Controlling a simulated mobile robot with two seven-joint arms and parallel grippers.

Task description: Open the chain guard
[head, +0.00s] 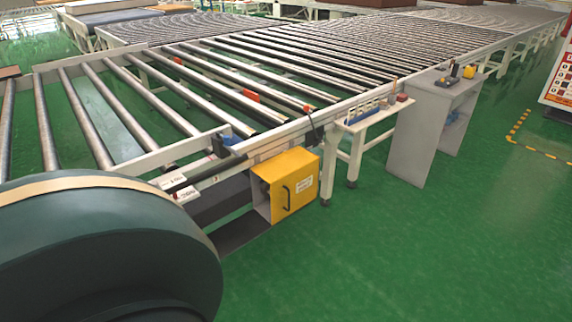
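A yellow box-shaped guard (290,181) hangs at the side of the roller conveyor, under its front rail. It has a black handle (285,197) on its front face and a small white label. The guard looks shut against the grey housing beside it. None of my grippers shows in the head view, so nothing is seen touching the guard or its handle. What lies inside the guard is hidden.
A roller conveyor (183,117) fills the back and left. A small white side table (372,118) and a grey stand (418,133) are right of the guard. A large dark green rounded body (110,250) blocks the lower left. The green floor (400,260) in front is clear.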

